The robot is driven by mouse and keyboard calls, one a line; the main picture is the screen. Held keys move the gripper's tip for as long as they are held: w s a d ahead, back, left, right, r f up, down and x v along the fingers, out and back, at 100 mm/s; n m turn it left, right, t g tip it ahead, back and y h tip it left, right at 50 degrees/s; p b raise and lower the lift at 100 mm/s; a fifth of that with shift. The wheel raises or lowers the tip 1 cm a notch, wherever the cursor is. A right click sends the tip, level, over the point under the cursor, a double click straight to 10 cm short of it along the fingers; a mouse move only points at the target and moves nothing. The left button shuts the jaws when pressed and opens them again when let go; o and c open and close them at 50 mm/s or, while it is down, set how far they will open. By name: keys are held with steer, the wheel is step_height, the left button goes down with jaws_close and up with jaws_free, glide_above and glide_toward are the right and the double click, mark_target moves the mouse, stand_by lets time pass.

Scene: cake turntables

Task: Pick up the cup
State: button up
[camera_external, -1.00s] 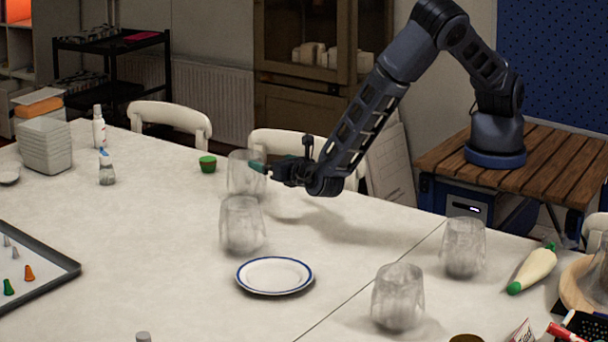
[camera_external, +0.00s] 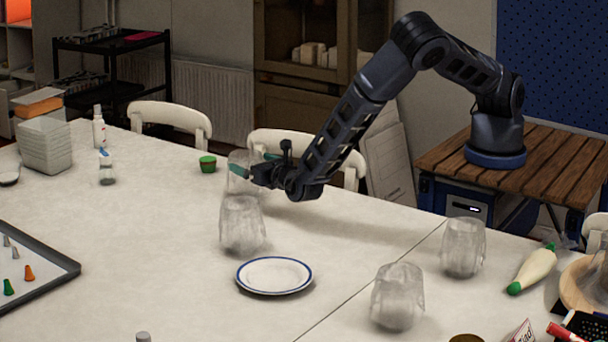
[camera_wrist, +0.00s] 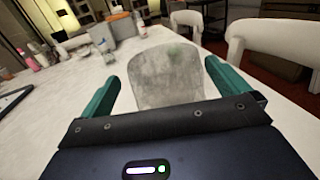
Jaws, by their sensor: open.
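A clear, frosty-looking cup (camera_external: 239,182) stands upright on the white table, towards its far side, partly hidden by my gripper and a nearer cup. My gripper (camera_external: 255,165) is level and open at this cup. In the wrist view the cup (camera_wrist: 167,78) lies between the two green fingers of my gripper (camera_wrist: 162,85), with one finger on each side; I cannot tell whether either touches it. Similar cups stand nearer: one (camera_external: 242,225) just in front, one (camera_external: 398,297) at the front right, and one (camera_external: 463,247) at the right.
A small green tub (camera_external: 208,164) is left of the far cup. White chairs (camera_external: 172,118) line the far edge. A dark-rimmed tray (camera_external: 60,283) is at the left. The table between tray and cups is clear.

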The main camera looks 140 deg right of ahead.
mark_target(237, 157)
steer(key=x, duration=0.4)
steer(key=shift+s+d+f, duration=0.2)
steer(key=shift+s, duration=0.05)
steer(key=shift+c, duration=0.2)
steer(key=c, duration=1.5)
